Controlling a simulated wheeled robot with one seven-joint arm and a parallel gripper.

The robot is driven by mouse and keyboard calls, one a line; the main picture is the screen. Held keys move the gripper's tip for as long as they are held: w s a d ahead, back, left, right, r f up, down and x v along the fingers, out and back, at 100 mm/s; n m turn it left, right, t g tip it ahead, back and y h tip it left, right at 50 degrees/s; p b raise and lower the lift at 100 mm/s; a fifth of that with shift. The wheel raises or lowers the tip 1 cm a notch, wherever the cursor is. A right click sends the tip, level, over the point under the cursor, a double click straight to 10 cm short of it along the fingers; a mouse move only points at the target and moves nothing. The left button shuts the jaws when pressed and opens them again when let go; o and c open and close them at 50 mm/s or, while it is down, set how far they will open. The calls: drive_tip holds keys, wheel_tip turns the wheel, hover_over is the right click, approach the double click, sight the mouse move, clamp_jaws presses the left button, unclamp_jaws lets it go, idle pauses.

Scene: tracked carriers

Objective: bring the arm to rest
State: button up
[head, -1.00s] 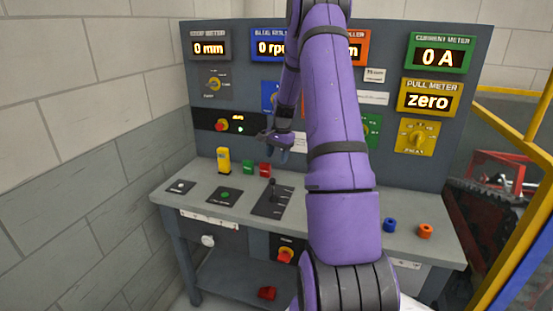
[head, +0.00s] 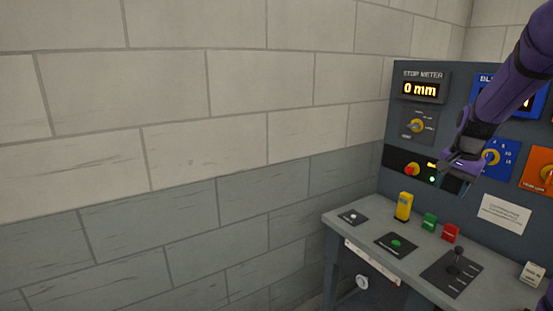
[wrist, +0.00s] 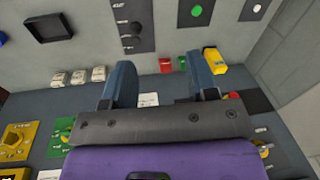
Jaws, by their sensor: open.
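My purple arm (head: 513,75) enters the head view from the right edge and hangs in front of the control panel. My gripper (head: 461,174) is above the back of the bench, close in front of the panel, beside the panel's green light. In the wrist view my gripper (wrist: 162,80) has its two blue-grey fingers spread wide apart. Nothing is between them, and they touch nothing that I can make out.
A grey bench (head: 375,232) carries a yellow box (head: 404,206), a green block (head: 430,221), a red block (head: 449,232) and a black lever (head: 457,257). The stop meter (head: 421,88) reads 0 mm. A bare block wall (head: 190,120) fills the left.

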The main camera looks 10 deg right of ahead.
drive_tip(key=s+a+r+n+t, duration=0.1)
drive_tip(key=s+a+r+n, duration=0.3)
drive_tip(key=s+a+r, duration=0.5)
drive_tip(key=s+a+r+n+t, duration=0.1)
drive_tip(key=s+a+r+n, duration=0.25)
drive_tip(key=s+a, duration=0.6)
drive_tip(key=s+a+n+t, duration=0.1)
drive_tip(key=s+a+n, duration=0.3)
drive_tip(key=s+a, duration=0.3)
drive_tip(key=shift+f+t, duration=0.3)
drive_tip(key=shift+f, duration=0.15)
drive_tip(key=shift+w, duration=0.1)
